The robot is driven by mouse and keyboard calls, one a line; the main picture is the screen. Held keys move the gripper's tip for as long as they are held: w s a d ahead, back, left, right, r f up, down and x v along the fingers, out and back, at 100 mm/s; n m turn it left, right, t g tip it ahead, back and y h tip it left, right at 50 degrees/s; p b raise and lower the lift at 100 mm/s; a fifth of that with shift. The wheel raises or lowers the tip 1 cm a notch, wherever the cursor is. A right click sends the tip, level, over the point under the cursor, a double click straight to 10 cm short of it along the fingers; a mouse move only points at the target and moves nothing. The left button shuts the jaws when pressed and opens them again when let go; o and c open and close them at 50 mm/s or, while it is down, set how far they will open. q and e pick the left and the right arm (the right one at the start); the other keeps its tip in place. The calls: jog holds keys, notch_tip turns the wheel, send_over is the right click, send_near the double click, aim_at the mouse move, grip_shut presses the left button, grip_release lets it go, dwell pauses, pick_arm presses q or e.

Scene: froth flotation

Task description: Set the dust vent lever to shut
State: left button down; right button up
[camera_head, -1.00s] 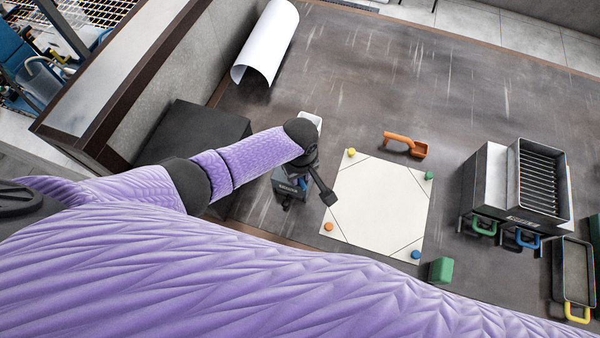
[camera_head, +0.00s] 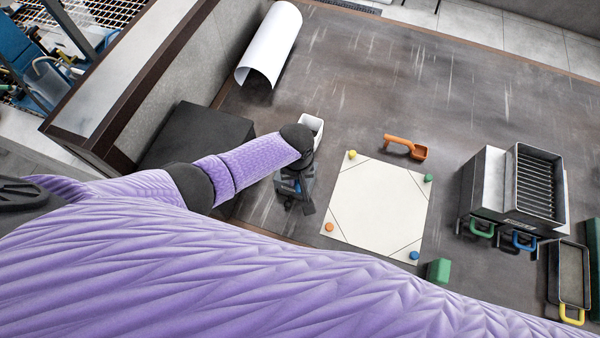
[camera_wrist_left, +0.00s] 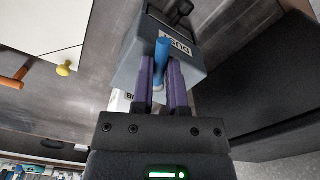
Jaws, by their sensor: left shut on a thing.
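The dust vent box (camera_head: 288,186) is a small grey-blue block near the front left of the bench, partly hidden under my left gripper (camera_head: 303,172) in the head view. In the left wrist view the box (camera_wrist_left: 192,58) carries a white label that reads DUST upside down. Its lever has a blue handle (camera_wrist_left: 162,49). My left gripper (camera_wrist_left: 162,80) has its two purple fingers on either side of the blue handle, shut on it. The head view hides the handle, and I cannot tell the lever's setting. My right gripper is not in view.
A white sheet (camera_head: 375,205) with coloured knobs lies right of the box. An orange scoop (camera_head: 400,143), a green block (camera_head: 438,270) and a grey slotted unit (camera_head: 538,185) stand further right. A white container (camera_head: 316,124) is behind the box; a dark block (camera_head: 200,135) is left.

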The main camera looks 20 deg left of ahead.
pick_arm(q)
jog(key=m, duration=0.2)
jog(key=a+m+p, duration=0.1)
jog(key=shift+s+m, duration=0.15)
jog(key=shift+m, duration=0.25)
jog(key=m, duration=0.1)
jog(key=a+m, duration=0.1)
jog(key=m, duration=0.1)
jog(key=shift+m, duration=0.3)
jog(key=m, duration=0.2)
jog(key=a+m, duration=0.1)
jog(key=shift+w, duration=0.25)
jog(key=shift+w+a+m, duration=0.15)
jog(key=shift+a+m, duration=0.05)
jog(key=shift+m, duration=0.7)
jog(key=shift+w+a+m, duration=0.1)
jog(key=shift+a+m, duration=0.05)
jog(key=shift+m, duration=0.75)
jog(key=c, duration=0.6)
grip_release()
jog(key=shift+c, duration=0.2)
jog(key=shift+r, duration=0.1)
